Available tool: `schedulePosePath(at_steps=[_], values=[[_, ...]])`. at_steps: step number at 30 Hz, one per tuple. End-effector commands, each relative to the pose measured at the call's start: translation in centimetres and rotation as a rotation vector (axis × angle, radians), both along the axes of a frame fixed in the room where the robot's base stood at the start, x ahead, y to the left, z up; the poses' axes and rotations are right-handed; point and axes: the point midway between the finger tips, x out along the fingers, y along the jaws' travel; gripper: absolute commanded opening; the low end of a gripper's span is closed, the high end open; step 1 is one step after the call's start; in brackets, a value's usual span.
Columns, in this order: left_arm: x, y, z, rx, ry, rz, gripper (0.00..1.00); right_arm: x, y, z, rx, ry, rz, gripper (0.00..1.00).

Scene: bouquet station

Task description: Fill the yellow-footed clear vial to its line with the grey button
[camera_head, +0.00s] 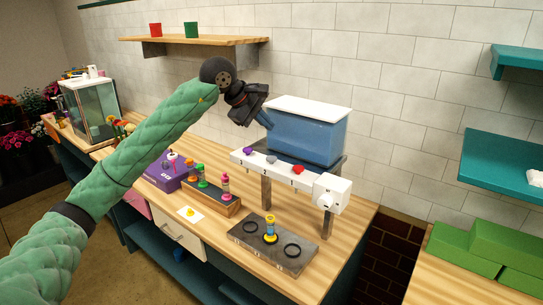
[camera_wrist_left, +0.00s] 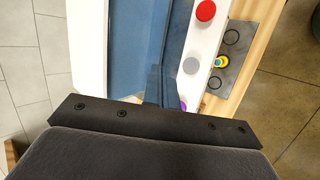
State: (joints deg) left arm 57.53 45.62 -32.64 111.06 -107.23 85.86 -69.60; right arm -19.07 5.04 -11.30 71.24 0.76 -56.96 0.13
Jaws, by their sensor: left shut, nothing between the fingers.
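The yellow-footed vial (camera_head: 270,229) stands upright on a dark plate (camera_head: 243,236), between two empty rings. It is too small to read its line or level. It also shows from above in the left wrist view (camera_wrist_left: 221,62). The grey button (camera_head: 271,159) is the middle one on the white dispenser bar (camera_head: 318,181), between a purple and a red button; it also shows in the left wrist view (camera_wrist_left: 191,66). My left gripper (camera_head: 266,121) is shut and empty, above and behind the buttons, close in front of the blue tank. My right gripper is out of view.
The blue tank (camera_head: 305,138) with a white lid stands behind the bar. A wooden rack (camera_head: 212,201) with several coloured vials and a purple box (camera_head: 165,173) stand left of the plate. Green blocks (camera_head: 500,244) lie on the right counter.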

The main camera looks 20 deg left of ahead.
Motion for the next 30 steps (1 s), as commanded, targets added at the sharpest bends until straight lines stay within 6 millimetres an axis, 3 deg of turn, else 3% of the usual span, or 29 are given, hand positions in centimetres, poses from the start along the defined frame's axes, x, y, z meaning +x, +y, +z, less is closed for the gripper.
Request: schedulePosePath(at_steps=[7, 12, 21, 30], values=[[0.0, -0.3, 0.6, 0.141, -0.165, -0.198, 0.00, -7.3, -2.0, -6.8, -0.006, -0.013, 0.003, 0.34], [0.1, -0.5, 1.0, 0.268, -0.297, -0.366, 0.00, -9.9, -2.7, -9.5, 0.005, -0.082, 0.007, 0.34], [0.4, -0.6, 1.3, 0.445, -0.467, -0.605, 0.00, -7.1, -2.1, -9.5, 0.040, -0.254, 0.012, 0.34], [0.4, -0.6, 1.2, 0.502, -0.515, -0.684, 0.00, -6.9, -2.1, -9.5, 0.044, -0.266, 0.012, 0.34]])
